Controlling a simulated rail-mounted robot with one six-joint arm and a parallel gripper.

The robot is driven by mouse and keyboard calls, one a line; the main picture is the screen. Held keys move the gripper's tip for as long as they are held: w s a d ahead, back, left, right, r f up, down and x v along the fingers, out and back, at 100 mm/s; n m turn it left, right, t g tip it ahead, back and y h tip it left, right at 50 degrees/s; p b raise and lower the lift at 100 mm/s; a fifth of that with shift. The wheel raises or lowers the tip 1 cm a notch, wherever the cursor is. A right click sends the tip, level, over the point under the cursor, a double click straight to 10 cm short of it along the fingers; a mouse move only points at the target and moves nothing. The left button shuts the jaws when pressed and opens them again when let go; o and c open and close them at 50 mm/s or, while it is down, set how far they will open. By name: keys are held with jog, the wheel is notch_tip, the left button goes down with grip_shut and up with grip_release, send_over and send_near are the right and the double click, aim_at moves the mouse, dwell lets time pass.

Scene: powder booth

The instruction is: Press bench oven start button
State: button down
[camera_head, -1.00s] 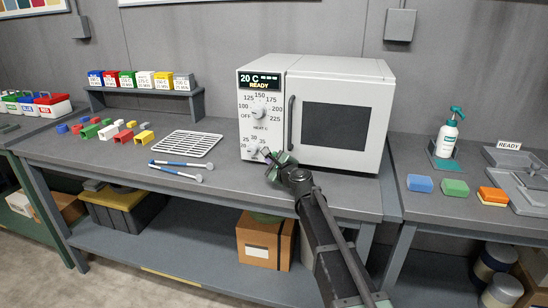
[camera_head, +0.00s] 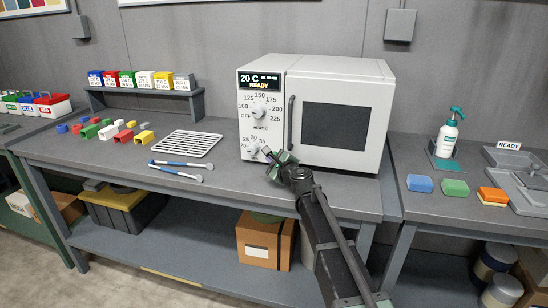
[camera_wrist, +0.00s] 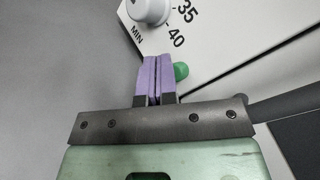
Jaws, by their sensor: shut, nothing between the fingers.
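The white bench oven (camera_head: 378,125) stands on the bench with its door shut; its display (camera_head: 259,82) reads 20 C and READY. A green button (camera_wrist: 181,71) sits on the panel below the timer dial (camera_wrist: 149,9) in the wrist view. My gripper (camera_head: 266,151) is at the lower part of the panel. Its purple fingers (camera_wrist: 155,62) are shut together and empty. The button shows just to the right of the fingers, close beside them. I cannot tell whether they touch. In the head view my gripper hides the button.
The oven handle (camera_head: 291,122) stands out right of the panel. A white wire rack (camera_head: 191,144) and blue-handled tongs (camera_head: 178,165) lie left of the oven. Coloured blocks (camera_head: 105,130) lie farther left.

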jog(key=shift+w+d, duration=0.1)
jog(key=shift+w, duration=0.35)
dwell(0.3)
dwell(0.3)
jog(key=shift+s+a, duration=0.2)
jog(key=shift+s, duration=0.65)
jog(key=shift+s+a, duration=0.2)
jog(key=shift+s, duration=0.6)
jog(key=shift+s+a, duration=0.15)
jog(key=shift+s, duration=0.7)
jog(key=shift+s+a, duration=0.2)
jog(key=shift+s, duration=0.6)
